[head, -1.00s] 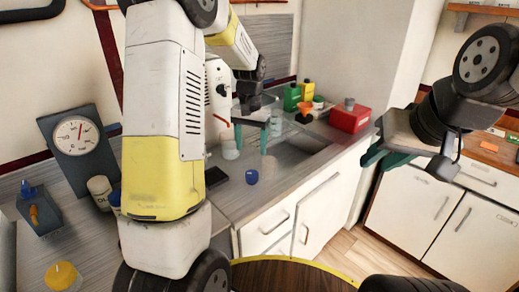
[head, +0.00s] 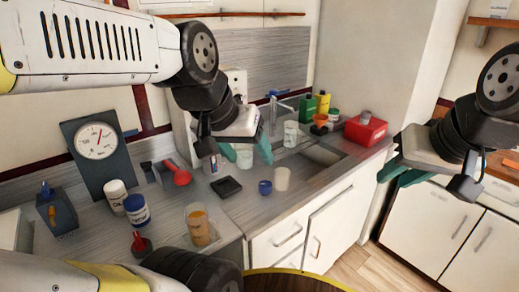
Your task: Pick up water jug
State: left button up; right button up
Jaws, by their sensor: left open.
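No vessel is plainly marked as the water jug. Several pale vessels stand on the grey counter: a clear one (head: 245,159) seen between my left gripper's fingers, a whitish cup (head: 282,179) by the sink, and a taller pale one (head: 290,134) near the tap. A clear container with orange contents (head: 198,226) stands nearer. My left gripper (head: 246,152) is open, green fingers pointing down over the counter; I cannot tell if they are around the clear vessel or in front of it. My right gripper (head: 398,176) hangs at the right, away from the counter, its finger gap unclear.
A blue cup (head: 265,187), a black tray (head: 226,187) and a red ladle-like tool (head: 178,174) lie near the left gripper. A dial scale (head: 97,145), a white bottle (head: 116,196) and a blue-labelled jar (head: 137,210) stand left. A red box (head: 365,130) sits beyond the sink (head: 322,154).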

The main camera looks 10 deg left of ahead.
aim_at(291, 129)
jog(key=i+l+u, duration=0.25)
jog(key=i+l, duration=0.55)
jog(key=l, duration=0.1)
